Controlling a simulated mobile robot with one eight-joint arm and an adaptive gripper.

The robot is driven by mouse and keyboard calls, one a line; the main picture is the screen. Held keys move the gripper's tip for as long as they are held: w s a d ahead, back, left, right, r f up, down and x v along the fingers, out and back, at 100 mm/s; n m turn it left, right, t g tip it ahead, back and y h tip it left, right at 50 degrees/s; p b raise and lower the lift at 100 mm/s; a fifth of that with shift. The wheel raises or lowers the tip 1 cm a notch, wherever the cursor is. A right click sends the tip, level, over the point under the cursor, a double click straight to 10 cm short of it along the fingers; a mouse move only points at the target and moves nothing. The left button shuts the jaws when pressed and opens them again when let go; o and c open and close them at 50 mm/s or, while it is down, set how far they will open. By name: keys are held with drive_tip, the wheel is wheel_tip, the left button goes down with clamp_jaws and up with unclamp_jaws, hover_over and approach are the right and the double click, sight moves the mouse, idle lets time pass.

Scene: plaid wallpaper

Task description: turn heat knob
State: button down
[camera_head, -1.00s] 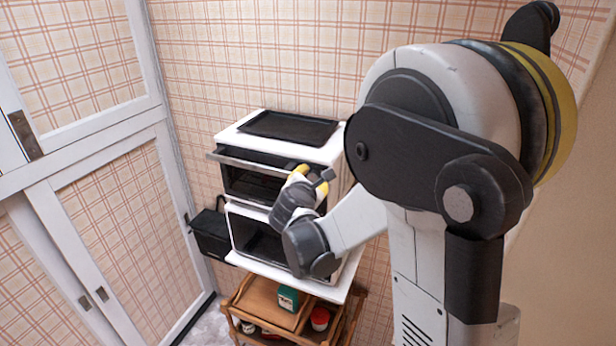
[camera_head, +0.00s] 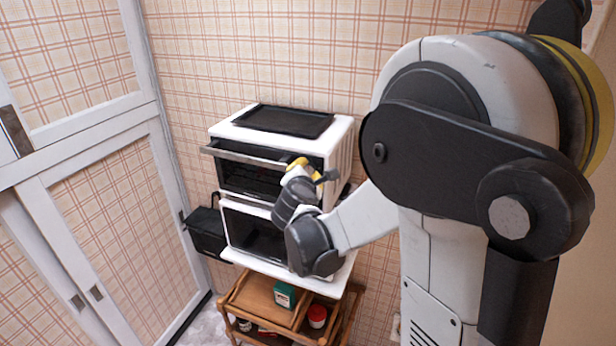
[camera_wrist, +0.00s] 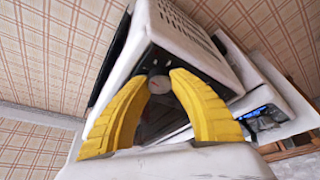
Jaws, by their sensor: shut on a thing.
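The upper white oven (camera_head: 340,140) has a dark front window and a handle bar. In the wrist view a round grey knob (camera_wrist: 158,85) sits on the dark front panel of the white oven (camera_wrist: 188,32). My gripper (camera_wrist: 160,76) has its two yellow fingers closed around this knob, one on each side. In the head view my gripper (camera_head: 308,166) is at the right side of the upper oven's front, and it hides the knob there. The knob's markings and angle are not readable.
A second white appliance (camera_head: 250,232) stands below on a white shelf (camera_head: 280,271). A wooden cart (camera_head: 250,299) holds a green box (camera_head: 285,294) and a red container (camera_head: 317,316). A black bag (camera_head: 207,232) hangs at left, near white-framed doors (camera_head: 125,200). A black tray (camera_head: 285,121) lies on the upper oven.

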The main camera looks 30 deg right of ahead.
drive_tip(key=m+t+b, duration=0.1)
drive_tip(key=m+b, duration=0.1)
drive_tip(key=b, duration=0.1)
drive_tip(key=m+t+b, duration=0.1)
drive_tip(key=m+b, duration=0.2)
drive_tip(key=m+t+b, duration=0.2)
drive_tip(key=m+b, duration=0.1)
drive_tip(key=b, duration=0.1)
drive_tip(key=shift+f+h, duration=0.3)
drive_tip(key=m+t+h+b, duration=0.1)
drive_tip(key=m+b, duration=0.2)
drive_tip(key=m, duration=0.1)
drive_tip(key=m+h+b, duration=0.1)
drive_tip(key=m+b, duration=0.1)
drive_tip(key=m, duration=0.1)
drive_tip(key=m+h+b, duration=0.1)
drive_tip(key=m+b, duration=0.1)
drive_tip(key=m, duration=0.1)
drive_tip(key=shift+w+r+h, duration=0.1)
drive_tip(key=shift+h, duration=0.2)
drive_tip(key=m+g+h+b, duration=0.1)
drive_tip(key=m, duration=0.3)
drive_tip(key=m+h+b, duration=0.2)
drive_tip(key=m, duration=0.2)
drive_tip(key=shift+r+g+h, duration=0.15)
drive_tip(key=shift+g+h, duration=0.15)
drive_tip(key=shift+g, duration=0.1)
drive_tip(key=c, duration=1.4)
unclamp_jaws()
